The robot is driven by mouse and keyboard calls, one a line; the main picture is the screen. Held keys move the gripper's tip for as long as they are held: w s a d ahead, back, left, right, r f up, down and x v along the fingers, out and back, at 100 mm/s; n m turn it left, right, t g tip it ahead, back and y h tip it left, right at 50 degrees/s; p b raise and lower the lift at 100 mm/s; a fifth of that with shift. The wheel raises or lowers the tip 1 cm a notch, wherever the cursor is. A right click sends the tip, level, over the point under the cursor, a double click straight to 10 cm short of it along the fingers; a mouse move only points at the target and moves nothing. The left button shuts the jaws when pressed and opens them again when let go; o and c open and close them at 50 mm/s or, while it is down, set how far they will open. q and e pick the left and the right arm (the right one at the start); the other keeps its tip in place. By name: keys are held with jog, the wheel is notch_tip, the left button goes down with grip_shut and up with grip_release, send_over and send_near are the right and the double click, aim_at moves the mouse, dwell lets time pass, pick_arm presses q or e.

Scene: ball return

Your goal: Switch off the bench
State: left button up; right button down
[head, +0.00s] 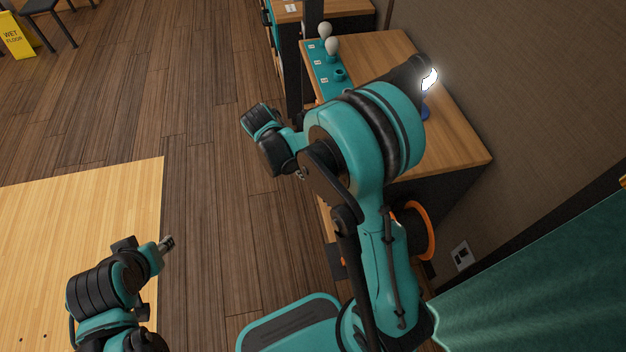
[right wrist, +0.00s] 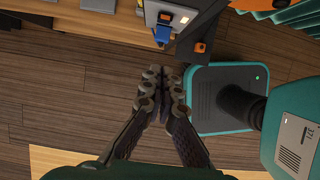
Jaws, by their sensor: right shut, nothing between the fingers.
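The bench (head: 455,140) has a wooden top and stands right of centre in the head view, partly hidden by my right arm. A lamp (head: 430,78) glows bright white above it. In the right wrist view a grey plate (right wrist: 188,5) at the top edge carries a blue lever-like part (right wrist: 162,34) and a small lit light (right wrist: 184,19). My right gripper (right wrist: 162,72) is shut and empty, below the blue part in the picture and apart from it. My left gripper (head: 167,243) is over the floor at lower left, too small to judge.
A teal board (head: 318,70) on the bench holds pale bulbs (head: 332,46) and a socket. An orange ring (head: 425,225) is at the bench's near side. A dark box with an orange part (right wrist: 200,47) is near the plate. Open wooden floor (head: 215,220) lies left.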

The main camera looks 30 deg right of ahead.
jog(key=shift+a+f, duration=0.1)
jog(key=shift+f, duration=0.1)
jog(key=s+d+f+b, duration=0.1)
jog(key=d+f+b, duration=0.4)
jog(key=d+f, duration=0.2)
jog(key=shift+s+d+f+b, duration=0.3)
jog(key=shift+f+b, duration=0.1)
jog(key=shift+f, duration=0.3)
